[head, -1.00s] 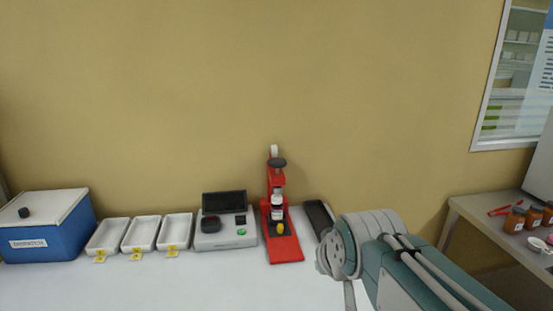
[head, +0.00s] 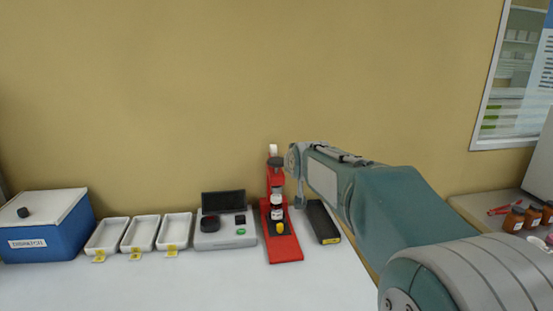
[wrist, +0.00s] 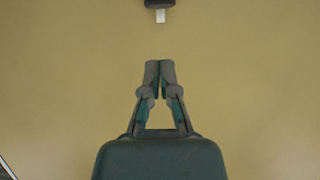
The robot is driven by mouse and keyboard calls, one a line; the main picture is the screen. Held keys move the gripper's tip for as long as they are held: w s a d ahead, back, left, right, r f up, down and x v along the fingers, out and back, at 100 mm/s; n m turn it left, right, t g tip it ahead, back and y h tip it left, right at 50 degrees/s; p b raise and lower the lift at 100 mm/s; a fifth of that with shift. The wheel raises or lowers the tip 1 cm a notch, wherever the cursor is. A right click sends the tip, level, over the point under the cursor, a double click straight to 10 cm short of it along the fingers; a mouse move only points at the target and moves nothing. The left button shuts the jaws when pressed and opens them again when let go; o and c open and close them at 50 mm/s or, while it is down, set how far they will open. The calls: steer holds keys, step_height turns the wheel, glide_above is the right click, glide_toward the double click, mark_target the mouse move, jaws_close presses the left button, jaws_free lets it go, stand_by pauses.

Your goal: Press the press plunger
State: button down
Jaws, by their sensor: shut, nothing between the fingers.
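The red press (head: 284,247) stands upright on the white bench. Its dark round plunger knob (head: 275,162) is at the top, with a white piece (head: 273,149) above it. A small bottle with a white label (head: 275,212) is in the press, with a yellow piece below it. In the wrist view, a dark part with a white tip (wrist: 160,16), apparently the press top upside down, shows at the top edge. My gripper (wrist: 160,64) is shut and empty, apart from that part. In the head view my arm ends just right of the knob; the fingers cannot be made out there.
A grey device with a dark screen (head: 224,199) stands left of the press. Several white trays (head: 142,249) and a blue box (head: 52,240) are further left. A black tray (head: 325,234) lies right of the press. Brown jars (head: 515,219) stand on the right bench.

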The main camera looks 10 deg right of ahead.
steer(key=w+f+t, duration=0.1)
steer(key=w+t, duration=0.1)
steer(key=w, duration=0.8)
steer(key=shift+w, duration=0.3)
glide_above(278, 167)
steer(key=w, duration=0.2)
step_height(278, 167, down, 3)
steer(key=shift+s+r, duration=0.1)
steer(key=shift+r, duration=0.1)
steer(key=shift+f, duration=1.95)
steer(key=shift+f, duration=1.45)
steer(key=v, duration=1.2)
